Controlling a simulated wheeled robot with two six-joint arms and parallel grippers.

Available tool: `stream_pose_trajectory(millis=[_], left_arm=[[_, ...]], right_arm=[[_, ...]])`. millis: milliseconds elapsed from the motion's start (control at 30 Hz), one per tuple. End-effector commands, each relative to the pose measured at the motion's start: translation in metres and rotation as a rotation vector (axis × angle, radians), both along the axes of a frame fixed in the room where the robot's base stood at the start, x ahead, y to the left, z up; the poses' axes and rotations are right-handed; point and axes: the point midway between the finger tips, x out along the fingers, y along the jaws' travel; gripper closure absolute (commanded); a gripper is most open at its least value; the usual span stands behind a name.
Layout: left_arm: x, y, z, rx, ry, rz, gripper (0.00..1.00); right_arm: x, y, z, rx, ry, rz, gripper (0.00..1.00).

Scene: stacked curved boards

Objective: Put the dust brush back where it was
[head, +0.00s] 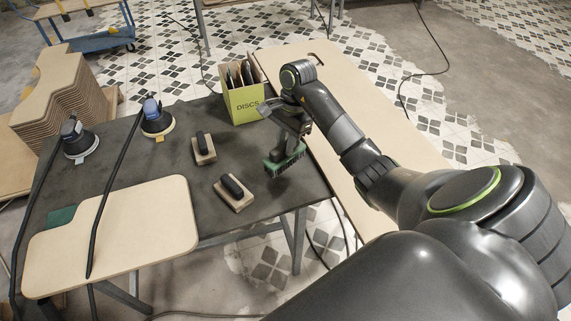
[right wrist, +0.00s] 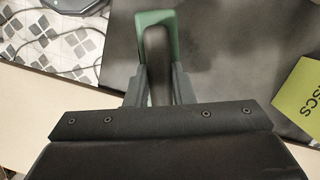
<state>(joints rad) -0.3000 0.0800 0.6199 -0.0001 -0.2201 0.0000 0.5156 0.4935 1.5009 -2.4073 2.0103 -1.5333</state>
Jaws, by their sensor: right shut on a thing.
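The dust brush (head: 285,160) has a green body with dark bristles and a dark handle. It is at the right end of the dark table (head: 225,110). My right gripper (head: 284,145) is above the brush and shut on its handle. In the right wrist view the dark handle of the brush (right wrist: 158,70) lies between the two fingers, with the green body beyond. I cannot tell whether the bristles touch the table top. My left gripper is not in view.
A green DISCS box (head: 243,101) stands behind the brush. Two sanding blocks (head: 204,150) (head: 235,191) lie to its left. Two corded sanders (head: 155,119) (head: 78,141) stand farther left. A pale curved board (head: 120,228) overhangs the front edge.

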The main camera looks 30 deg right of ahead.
Motion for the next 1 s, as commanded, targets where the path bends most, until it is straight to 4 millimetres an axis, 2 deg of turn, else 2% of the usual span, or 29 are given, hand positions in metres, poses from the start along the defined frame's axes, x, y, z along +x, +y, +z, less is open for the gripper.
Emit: stream_pose_trajectory(millis=[33,67,233,333,500,967,1000], left_arm=[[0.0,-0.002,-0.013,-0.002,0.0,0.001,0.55],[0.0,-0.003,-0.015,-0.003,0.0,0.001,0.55],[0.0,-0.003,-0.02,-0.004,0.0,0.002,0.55],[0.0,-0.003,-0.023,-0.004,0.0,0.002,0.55],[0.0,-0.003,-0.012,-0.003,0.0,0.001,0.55],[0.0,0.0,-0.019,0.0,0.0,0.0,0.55],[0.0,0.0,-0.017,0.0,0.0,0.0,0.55]], right_arm=[[0.0,0.0,-0.012,0.0,-0.001,0.0,1.0],[0.0,0.0,-0.015,-0.001,-0.001,0.0,1.0],[0.0,0.0,-0.025,0.0,0.0,-0.001,1.0],[0.0,0.0,-0.042,0.002,0.003,-0.002,1.0],[0.0,0.0,-0.06,0.001,0.002,-0.002,1.0],[0.001,0.0,-0.07,-0.001,-0.001,0.0,1.0],[0.0,0.0,-0.068,-0.001,0.0,0.0,0.73]])
